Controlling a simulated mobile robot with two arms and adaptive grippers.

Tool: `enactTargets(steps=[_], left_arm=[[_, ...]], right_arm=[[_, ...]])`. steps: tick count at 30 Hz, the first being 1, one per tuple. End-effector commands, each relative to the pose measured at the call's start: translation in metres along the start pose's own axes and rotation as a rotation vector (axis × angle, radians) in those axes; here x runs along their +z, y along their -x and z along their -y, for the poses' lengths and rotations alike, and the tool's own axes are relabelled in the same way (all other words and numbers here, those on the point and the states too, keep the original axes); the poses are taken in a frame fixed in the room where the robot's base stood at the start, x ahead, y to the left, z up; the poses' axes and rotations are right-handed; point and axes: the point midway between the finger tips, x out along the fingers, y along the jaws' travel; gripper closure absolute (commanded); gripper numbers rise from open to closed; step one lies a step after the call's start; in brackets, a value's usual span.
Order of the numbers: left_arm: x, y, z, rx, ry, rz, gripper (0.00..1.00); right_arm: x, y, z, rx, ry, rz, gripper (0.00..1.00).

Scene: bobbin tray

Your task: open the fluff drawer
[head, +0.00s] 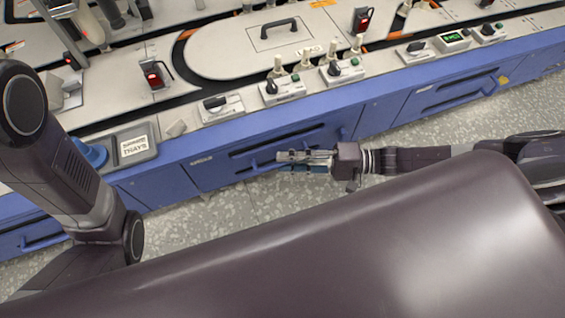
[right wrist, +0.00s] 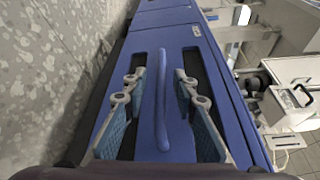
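A blue drawer (head: 222,172) is set in the front of the workbench, with a blue bar handle (head: 258,163) and a small label (head: 202,160) too blurred to read. Its front looks flush with the bench, so it appears closed. My right gripper (head: 280,162) is at this handle, coming from the right. In the right wrist view, its two fingers are apart, one on each side of the handle (right wrist: 162,115), with visible gaps. My left arm comes in at the left, but its gripper is out of view.
A second blue drawer (head: 447,97) with a handle is farther right. The bench top holds switch boxes (head: 283,90), a lidded panel (head: 255,50) and a grey trays bin (head: 133,146). Speckled floor (head: 410,135) is open in front of the drawers.

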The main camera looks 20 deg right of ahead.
Motion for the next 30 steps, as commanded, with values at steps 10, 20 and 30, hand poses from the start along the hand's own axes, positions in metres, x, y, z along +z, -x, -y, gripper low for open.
enactTargets(steps=[10,20,30], left_arm=[[-0.0062,-0.0032,-0.002,0.007,-0.002,-0.017,0.6],[-0.0061,-0.003,-0.0021,0.007,-0.002,-0.017,0.6],[-0.0059,-0.0029,-0.0022,0.007,-0.002,-0.017,0.6]], right_arm=[[-0.0002,-0.0136,0.0005,0.001,0.001,0.0,0.74],[-0.0001,-0.0134,0.0004,0.001,0.001,0.0,1.0],[0.0,-0.0133,0.0,0.001,0.001,0.0,1.0]])
